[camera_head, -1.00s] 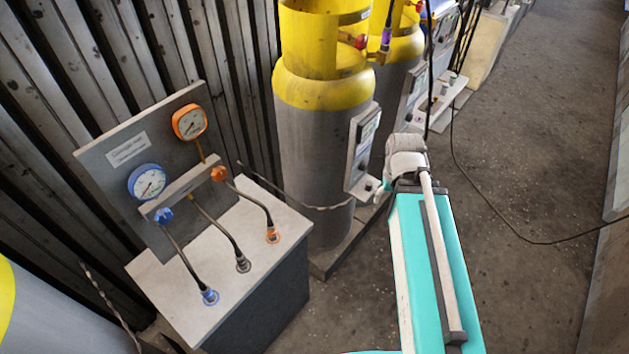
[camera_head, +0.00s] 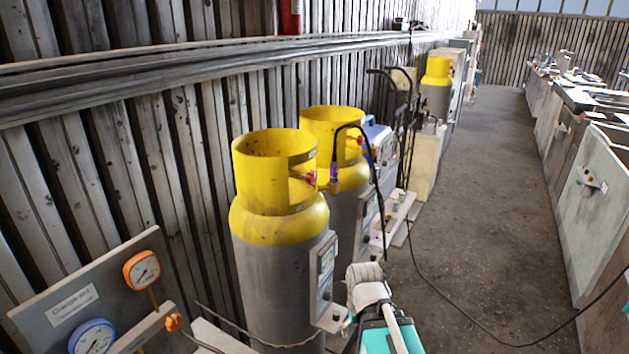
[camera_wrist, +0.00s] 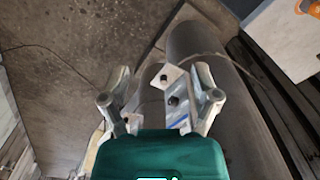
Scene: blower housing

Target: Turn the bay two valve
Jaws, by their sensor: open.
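Two grey gas cylinders with yellow collars stand by the wall in the head view, a near one (camera_head: 270,260) and one behind it (camera_head: 335,150). A red valve knob (camera_head: 310,178) shows at the near collar's opening, and another red knob (camera_head: 359,141) shows at the far one. No bay number is readable, so I cannot tell which is bay two. My gripper (camera_wrist: 162,74) is open and empty in the wrist view, pointing towards a grey cylinder (camera_wrist: 210,75) and a small pale plate with dark knobs (camera_wrist: 174,85).
A gauge board (camera_head: 75,300) with an orange and a blue gauge stands at lower left. A panel box (camera_head: 325,265) is at the near cylinder's side. A dark cable (camera_head: 450,295) crosses the floor. The aisle (camera_head: 480,190) is open; benches (camera_head: 590,190) line the right.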

